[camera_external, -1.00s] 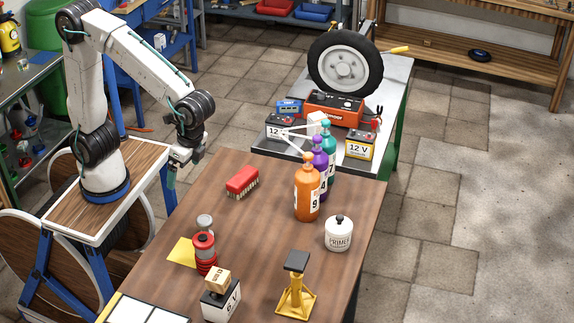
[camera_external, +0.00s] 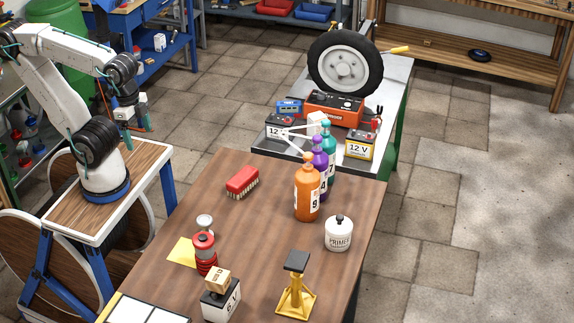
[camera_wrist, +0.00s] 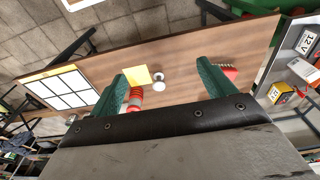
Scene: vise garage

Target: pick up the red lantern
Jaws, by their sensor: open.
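A red, ribbed upright object (camera_external: 205,253), which may be the red lantern, stands on the left part of the brown table. My gripper (camera_external: 128,113) is raised beyond the table's left side, well apart from the red object. In the wrist view my gripper (camera_wrist: 162,68) has its two green fingers spread wide, with nothing held between them.
A small silver-grey item (camera_external: 204,222) stands close behind the red object, and a yellow sheet (camera_external: 182,252) lies beside it. A wood block on a 6 V battery (camera_external: 221,304) is in front. Several bottles (camera_external: 307,190) and a red brush (camera_external: 242,181) stand farther back. The table's middle is clear.

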